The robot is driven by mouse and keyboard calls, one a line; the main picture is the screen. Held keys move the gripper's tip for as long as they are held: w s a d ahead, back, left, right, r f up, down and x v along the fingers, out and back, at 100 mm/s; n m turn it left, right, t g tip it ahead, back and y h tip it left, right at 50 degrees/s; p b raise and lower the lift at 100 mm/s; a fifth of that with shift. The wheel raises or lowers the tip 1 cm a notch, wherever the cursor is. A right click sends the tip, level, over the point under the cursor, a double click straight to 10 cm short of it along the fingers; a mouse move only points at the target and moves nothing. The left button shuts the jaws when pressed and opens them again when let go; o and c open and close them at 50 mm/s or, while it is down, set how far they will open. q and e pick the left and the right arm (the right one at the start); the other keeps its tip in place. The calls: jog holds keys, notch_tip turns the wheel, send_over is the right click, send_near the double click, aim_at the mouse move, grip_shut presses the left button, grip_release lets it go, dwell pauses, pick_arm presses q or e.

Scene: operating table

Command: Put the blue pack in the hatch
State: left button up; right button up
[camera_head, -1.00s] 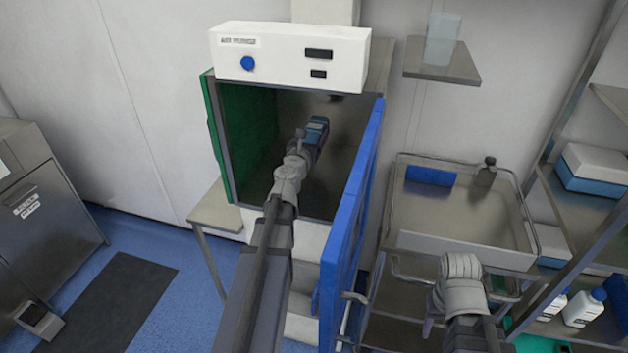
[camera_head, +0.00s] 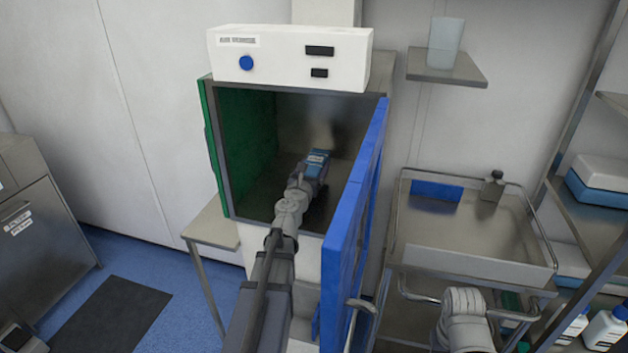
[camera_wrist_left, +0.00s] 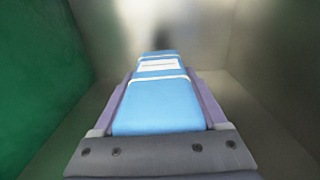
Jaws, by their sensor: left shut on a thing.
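The hatch (camera_head: 232,150) is a metal box with a green inner left wall and a blue door (camera_head: 350,215) swung open on its right side. My left arm reaches through the opening. My left gripper (camera_head: 315,168) is inside the hatch and shut on the blue pack (camera_wrist_left: 158,100). In the left wrist view the pack lies lengthwise between the two fingers, with pale bands and a white label. In the head view the pack is small and partly hidden by the gripper. Whether it touches the hatch floor cannot be told. My right gripper is not visible.
A white control box (camera_head: 290,55) sits above the opening. To the right, a metal cart (camera_head: 470,245) holds a blue item (camera_head: 437,190) and a small bottle (camera_head: 492,186). A small shelf (camera_head: 447,68) hangs above it. The open door stands close beside my left arm.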

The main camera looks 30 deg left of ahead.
pick_arm(q)
notch_tip(320, 180, down, 3)
jog(key=shift+f+b, duration=0.15)
jog(key=shift+b, duration=1.1)
jog(key=o, duration=1.6)
jog(key=shift+c, duration=0.2)
